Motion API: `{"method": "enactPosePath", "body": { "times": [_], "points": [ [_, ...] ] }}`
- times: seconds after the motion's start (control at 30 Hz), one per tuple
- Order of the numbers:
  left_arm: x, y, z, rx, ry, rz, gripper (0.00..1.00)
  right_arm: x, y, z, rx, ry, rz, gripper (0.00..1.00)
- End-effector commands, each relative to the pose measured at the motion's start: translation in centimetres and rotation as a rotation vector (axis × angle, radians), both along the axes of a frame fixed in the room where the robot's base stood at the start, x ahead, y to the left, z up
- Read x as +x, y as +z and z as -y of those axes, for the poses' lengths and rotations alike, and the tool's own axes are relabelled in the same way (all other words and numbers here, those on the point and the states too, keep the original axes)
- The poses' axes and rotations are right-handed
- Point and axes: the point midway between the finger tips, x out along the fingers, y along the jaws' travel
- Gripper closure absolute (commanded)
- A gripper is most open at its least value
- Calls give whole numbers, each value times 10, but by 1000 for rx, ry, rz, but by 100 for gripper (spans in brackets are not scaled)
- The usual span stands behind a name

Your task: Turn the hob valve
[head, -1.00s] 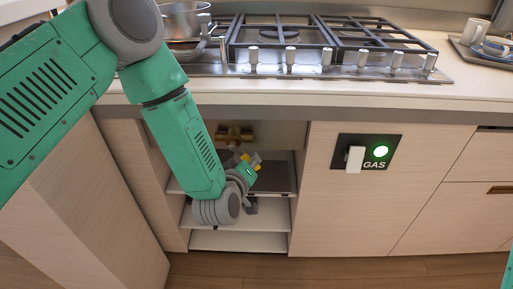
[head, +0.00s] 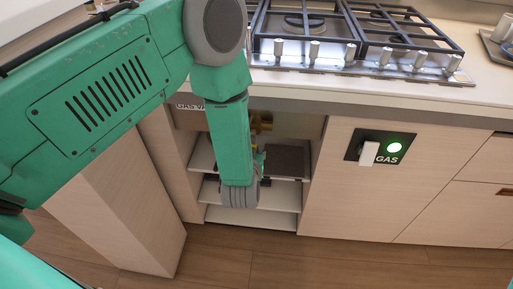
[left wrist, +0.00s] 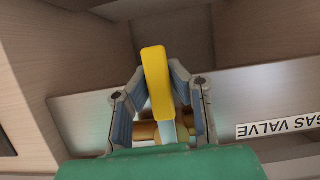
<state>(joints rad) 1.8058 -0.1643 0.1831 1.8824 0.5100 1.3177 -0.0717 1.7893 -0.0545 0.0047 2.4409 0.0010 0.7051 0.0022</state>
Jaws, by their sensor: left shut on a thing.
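The hob valve is a brass fitting (head: 262,121) inside the open cabinet under the hob. In the left wrist view, its yellow lever handle (left wrist: 157,85) points up the picture, and the brass body (left wrist: 147,131) shows behind it. My left gripper (left wrist: 160,76) is shut on the yellow handle, one finger on each side. In the head view my left forearm hides most of the gripper and the handle. My right gripper is not in view.
A "GAS VALVE" label (left wrist: 278,127) is beside the valve. Cabinet shelves (head: 268,196) lie below. A GAS panel (head: 378,147) with a lit green light and white switch is on the right front. The hob (head: 355,45) stands above.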

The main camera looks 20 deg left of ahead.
Motion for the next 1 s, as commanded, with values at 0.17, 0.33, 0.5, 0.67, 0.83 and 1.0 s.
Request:
{"method": "enactPosePath", "body": {
  "times": [0.17,0.33,0.5,0.67,0.83,1.0],
  "points": [
    [-1,1,0,27,-3,-7,100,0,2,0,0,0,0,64],
    [-2,0,-1,34,-3,-10,100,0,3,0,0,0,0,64],
    [-2,0,-1,34,-2,-10,100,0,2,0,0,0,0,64],
    [-2,0,-1,33,-1,-10,62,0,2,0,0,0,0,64],
    [0,-1,-1,32,-1,-11,62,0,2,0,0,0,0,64],
    [-1,-1,-1,31,-2,-11,62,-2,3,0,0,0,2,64]
  ]
}}
